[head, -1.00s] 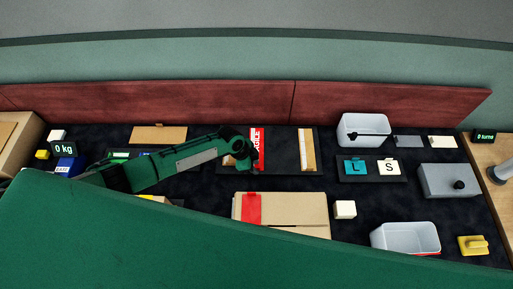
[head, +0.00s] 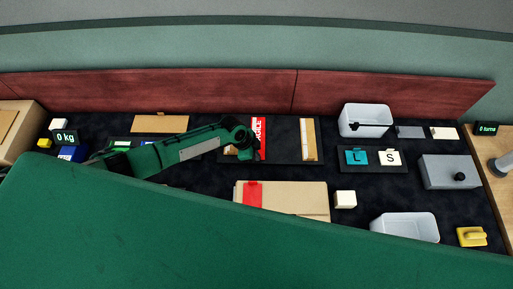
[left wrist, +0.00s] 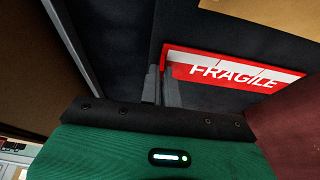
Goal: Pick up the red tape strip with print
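The red tape strip (head: 260,130) has white "FRAGILE" print and lies on a dark board in the head view. It shows more clearly in the left wrist view (left wrist: 235,68), whole except where a finger covers its left end. My left gripper (head: 243,153) hangs over the board beside the strip, and my wrist hides part of the strip in the head view. In the left wrist view its fingers (left wrist: 162,78) stand close together with a narrow gap, at the strip's left end. My right gripper is not in view.
A cardboard box with red tape (head: 285,190) lies in front of the board. A brown strip (head: 309,140) is to the right on the same board. White bins (head: 366,127) and (head: 405,216), a grey box (head: 449,171) and a white block (head: 345,200) stand further right.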

